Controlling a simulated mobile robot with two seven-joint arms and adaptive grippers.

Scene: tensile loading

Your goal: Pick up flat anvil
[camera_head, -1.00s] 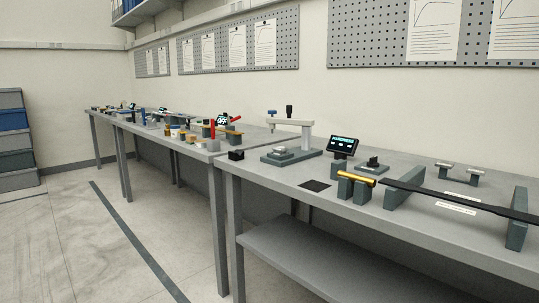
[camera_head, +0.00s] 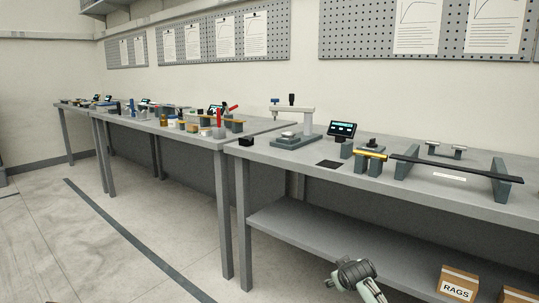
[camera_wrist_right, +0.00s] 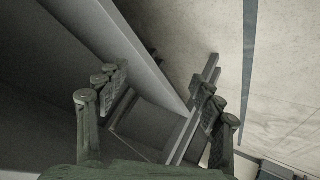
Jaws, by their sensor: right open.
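I cannot single out the flat anvil by its shape. A grey bench tester (camera_head: 304,126) with an overhanging arm stands on the near bench, with a small light stepped block (camera_head: 289,137) on its base. A small dark piece on a grey base (camera_head: 372,145) sits right of the lit display (camera_head: 343,129). Part of my arm shows low in the head view, below the bench top and well apart from these things. In the right wrist view my right gripper (camera_wrist_right: 160,82) is open and empty, with table structure beyond it. My left gripper is not in view.
A gold rod (camera_head: 370,154) rests on grey blocks, and a long dark bar (camera_head: 455,170) spans two supports. A dark square pad (camera_head: 329,164) lies near the bench edge. A lower shelf (camera_head: 330,240) holds cardboard boxes (camera_head: 458,283). The floor at left is clear.

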